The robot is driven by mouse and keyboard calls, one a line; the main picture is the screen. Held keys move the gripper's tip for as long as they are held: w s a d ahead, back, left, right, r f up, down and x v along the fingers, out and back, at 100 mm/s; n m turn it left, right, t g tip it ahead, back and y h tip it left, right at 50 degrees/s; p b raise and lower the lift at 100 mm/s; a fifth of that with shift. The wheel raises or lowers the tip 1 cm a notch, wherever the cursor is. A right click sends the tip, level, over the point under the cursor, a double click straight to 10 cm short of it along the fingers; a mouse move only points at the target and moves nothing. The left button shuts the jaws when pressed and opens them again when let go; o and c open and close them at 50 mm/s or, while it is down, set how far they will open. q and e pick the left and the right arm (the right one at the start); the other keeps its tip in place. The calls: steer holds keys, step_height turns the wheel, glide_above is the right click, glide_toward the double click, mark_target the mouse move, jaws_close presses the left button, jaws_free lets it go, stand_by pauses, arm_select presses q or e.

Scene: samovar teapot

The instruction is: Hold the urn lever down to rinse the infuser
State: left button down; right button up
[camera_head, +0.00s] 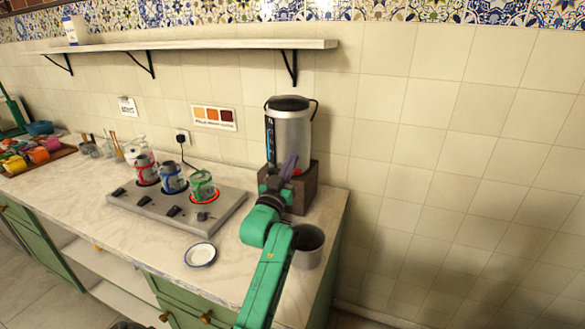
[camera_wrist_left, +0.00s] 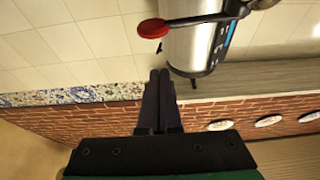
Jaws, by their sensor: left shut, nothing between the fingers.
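The silver urn (camera_head: 291,130) with a black lid stands on a dark brown block (camera_head: 302,190) near the counter's right end. Its lever with a red knob (camera_wrist_left: 153,28) shows in the wrist view, beside the urn body (camera_wrist_left: 195,45). My left gripper (camera_head: 290,163) is in front of the urn; its fingers (camera_wrist_left: 160,77) are shut and empty. In the wrist view the fingertips appear apart from the red knob. My gripper and arm partly hide the urn's lower front. I cannot make out the infuser. My right gripper is not in view.
A grey hob (camera_head: 176,213) left of the urn carries several pots, including a green-banded one (camera_head: 202,186). A grey metal container (camera_head: 308,246) stands right of my arm. A small white dish (camera_head: 200,254) lies near the front edge. A shelf (camera_head: 190,46) hangs above.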

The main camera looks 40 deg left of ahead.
arm_select(q)
steer(key=f, duration=0.3)
steer(key=shift+w+a+f+p, duration=0.15)
steer(key=shift+w+f+p, duration=0.15)
steer(key=shift+w+f, duration=0.1)
step_height(320, 180, down, 3)
steer(key=m+h+b, duration=0.1)
steer(key=m, duration=0.2)
steer(key=m+h+b, duration=0.1)
steer(key=m, duration=0.2)
steer(key=shift+h+b, duration=0.4)
steer(key=shift+r, duration=0.1)
stand_by(2.7)
